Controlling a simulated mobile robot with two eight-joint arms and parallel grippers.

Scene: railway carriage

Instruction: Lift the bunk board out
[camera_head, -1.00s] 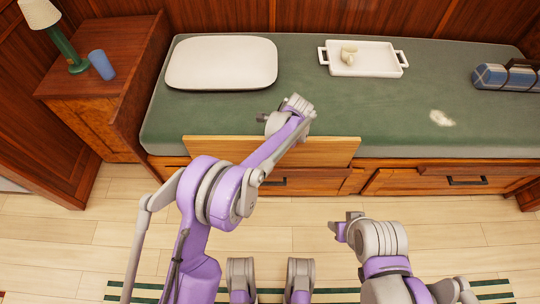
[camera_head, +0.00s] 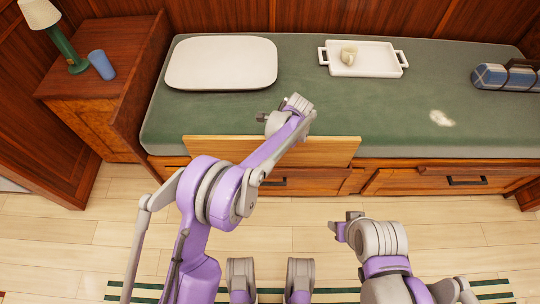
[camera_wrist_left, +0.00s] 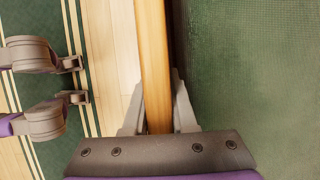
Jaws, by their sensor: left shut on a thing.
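The bunk board (camera_head: 215,150) is a long, light wooden plank. It stands on edge along the front of the green bunk mattress (camera_head: 390,115). In the left wrist view the board (camera_wrist_left: 153,60) runs up the middle, beside the green mattress (camera_wrist_left: 250,80). My left gripper (camera_wrist_left: 157,110) is shut on the board, one finger on each side. In the head view my left arm reaches over the board, and the left gripper (camera_head: 268,120) is partly hidden by its own wrist. My right gripper (camera_head: 343,226) is over the floor, apart from the board; its finger gap is unclear.
A white pillow (camera_head: 222,62), a white tray (camera_head: 360,70) with a cup (camera_head: 348,55) and a rolled blue plaid blanket (camera_head: 505,77) lie on the bunk. Drawers (camera_head: 440,181) are below. A side table (camera_head: 115,45) with a lamp and blue cup stands left. The floor (camera_head: 440,240) is clear.

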